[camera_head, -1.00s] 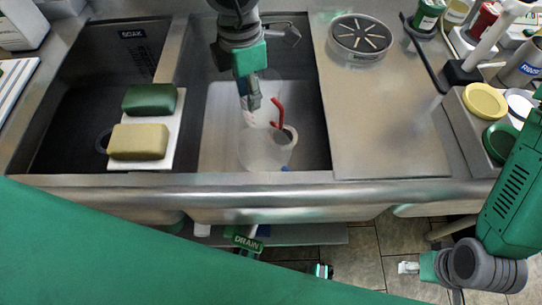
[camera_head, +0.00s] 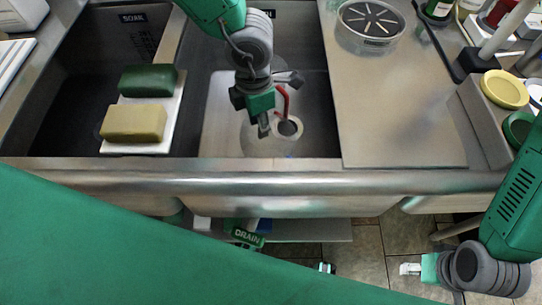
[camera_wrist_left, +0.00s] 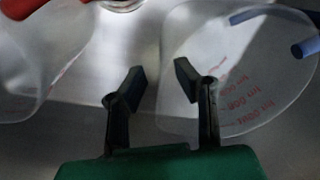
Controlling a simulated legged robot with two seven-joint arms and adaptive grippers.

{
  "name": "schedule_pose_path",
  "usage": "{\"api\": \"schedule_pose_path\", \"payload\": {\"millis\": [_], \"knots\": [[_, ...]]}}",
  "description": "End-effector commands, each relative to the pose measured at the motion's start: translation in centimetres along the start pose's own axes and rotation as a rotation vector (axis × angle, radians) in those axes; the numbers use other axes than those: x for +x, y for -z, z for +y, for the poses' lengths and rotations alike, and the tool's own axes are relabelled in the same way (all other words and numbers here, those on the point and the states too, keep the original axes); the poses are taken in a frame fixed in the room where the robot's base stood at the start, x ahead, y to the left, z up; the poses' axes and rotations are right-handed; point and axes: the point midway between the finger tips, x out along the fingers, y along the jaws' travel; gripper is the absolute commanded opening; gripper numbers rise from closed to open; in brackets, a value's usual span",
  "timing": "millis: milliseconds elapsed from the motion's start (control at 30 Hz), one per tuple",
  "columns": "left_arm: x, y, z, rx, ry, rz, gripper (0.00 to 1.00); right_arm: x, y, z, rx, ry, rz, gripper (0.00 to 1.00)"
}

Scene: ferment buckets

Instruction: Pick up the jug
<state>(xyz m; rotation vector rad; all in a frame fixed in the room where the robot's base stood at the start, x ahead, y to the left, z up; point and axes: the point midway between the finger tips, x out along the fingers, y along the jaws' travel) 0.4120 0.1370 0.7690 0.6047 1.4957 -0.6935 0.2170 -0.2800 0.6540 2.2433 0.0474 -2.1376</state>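A clear, pale jug (camera_head: 262,143) with a red handle (camera_head: 284,97) stands in the right sink basin, partly hidden by my left gripper. The left wrist view shows two clear vessels. The left vessel (camera_wrist_left: 45,70) has a red part at its top; the right vessel (camera_wrist_left: 255,80) has red ml marks and a blue bar. How these two match the head view is unclear. My left gripper (camera_wrist_left: 158,82) is open, with an empty gap between the vessels. It also shows over the jug in the head view (camera_head: 263,130). My right gripper (camera_head: 408,269) hangs low at the right; its finger gap is unclear.
A green sponge (camera_head: 147,79) and a yellow sponge (camera_head: 134,123) lie on a white board across the left basin. A steel counter (camera_head: 390,110) right of the basin holds a round strainer (camera_head: 369,22). The sink's front rim (camera_head: 300,182) runs along the near side.

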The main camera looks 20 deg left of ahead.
Motion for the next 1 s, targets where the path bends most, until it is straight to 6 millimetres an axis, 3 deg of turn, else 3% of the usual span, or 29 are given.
{"api": "schedule_pose_path", "payload": {"millis": [200, 233, 300, 733, 1000], "knots": [[0.1, 0.0, 0.0, 0.001, -0.001, 0.0, 0.27, 0.0, 0.0, 0.0, 0.0, 0.0, 0.0, 0.4], [0.1, 0.0, 0.0, 0.001, -0.001, 0.0, 0.23, 0.0, 0.0, 0.0, 0.0, 0.0, 0.0, 0.4], [0.1, 0.0, 0.0, 0.001, -0.001, 0.0, 0.0, 0.0, 0.0, 0.0, 0.0, 0.0, 0.0, 0.4], [-0.4, 0.0, 0.0, 0.0, 0.0, -0.001, 0.0, -0.2, 0.0, 0.0, 0.0, 0.0, 0.0, 0.4], [-5.4, 0.0, -0.3, 0.0, -0.001, -0.004, 0.0, -1.6, 0.1, 0.0, 0.0, 0.0, 0.0, 0.4]]}}
